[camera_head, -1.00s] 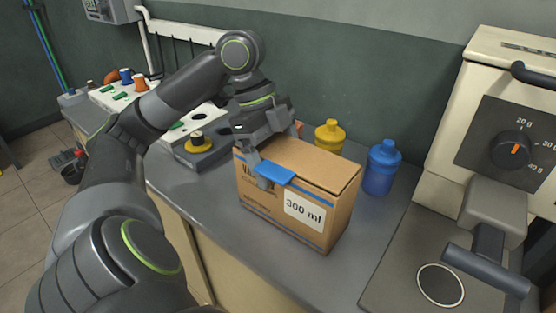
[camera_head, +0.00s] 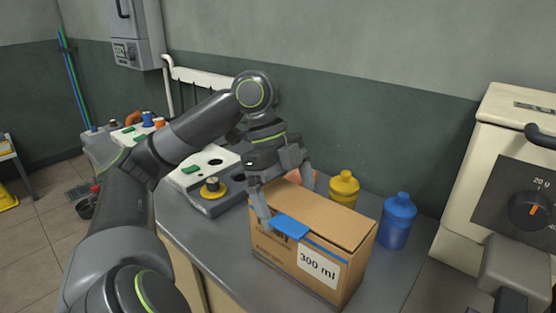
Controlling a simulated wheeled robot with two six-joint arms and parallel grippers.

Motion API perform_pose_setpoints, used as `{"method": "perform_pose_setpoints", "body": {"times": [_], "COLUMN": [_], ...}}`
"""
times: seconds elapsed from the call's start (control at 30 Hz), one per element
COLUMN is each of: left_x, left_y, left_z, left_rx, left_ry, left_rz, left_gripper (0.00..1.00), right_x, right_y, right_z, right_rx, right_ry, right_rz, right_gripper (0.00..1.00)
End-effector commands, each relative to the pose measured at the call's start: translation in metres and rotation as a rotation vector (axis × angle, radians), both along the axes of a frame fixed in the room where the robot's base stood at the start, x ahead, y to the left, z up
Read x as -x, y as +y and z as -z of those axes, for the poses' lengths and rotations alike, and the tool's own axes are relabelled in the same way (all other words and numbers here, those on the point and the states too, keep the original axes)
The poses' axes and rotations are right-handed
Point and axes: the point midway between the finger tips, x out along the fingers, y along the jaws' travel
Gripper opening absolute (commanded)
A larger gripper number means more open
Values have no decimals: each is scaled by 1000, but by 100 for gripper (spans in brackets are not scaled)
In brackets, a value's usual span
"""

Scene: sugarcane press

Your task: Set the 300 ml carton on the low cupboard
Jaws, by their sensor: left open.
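The 300 ml carton (camera_head: 318,258), a brown cardboard box with a white "300 ml" label and a blue patch on its top edge, stands upright on a grey-topped, cream-fronted low cupboard (camera_head: 209,247). My left gripper (camera_head: 287,206) is open at the carton's left top end. One finger is in front of the near top edge, by the blue patch; the other is over the far side. The gripper holds nothing; whether a finger touches the carton I cannot tell. My right gripper is not in view.
A yellow bottle (camera_head: 343,190) and a blue bottle (camera_head: 397,221) stand behind and right of the carton. A cream machine with a dial (camera_head: 529,209) is at the right. A dark block with a yellow knob (camera_head: 213,188) is at the left. Grey top is bare left of the carton.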

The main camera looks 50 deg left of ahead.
Motion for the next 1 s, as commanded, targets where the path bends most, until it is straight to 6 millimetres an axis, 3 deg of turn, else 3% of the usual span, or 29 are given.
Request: {"method": "perform_pose_setpoints", "body": {"times": [0.2, 0.4, 0.6, 1.0], "left_x": [1, 3, 4, 4], "left_y": [18, 29, 35, 36], "left_z": [-46, -74, -86, -87], "left_rx": [-2, 0, 0, 0], "left_ry": [-3, -3, -1, -1], "left_rz": [-2, -1, 1, 1], "left_gripper": [100, 100, 100, 100], "right_x": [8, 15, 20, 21], "right_y": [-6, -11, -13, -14], "right_z": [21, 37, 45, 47], "right_rx": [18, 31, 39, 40], "right_ry": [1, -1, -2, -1], "right_rz": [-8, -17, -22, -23], "right_gripper": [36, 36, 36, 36]}}
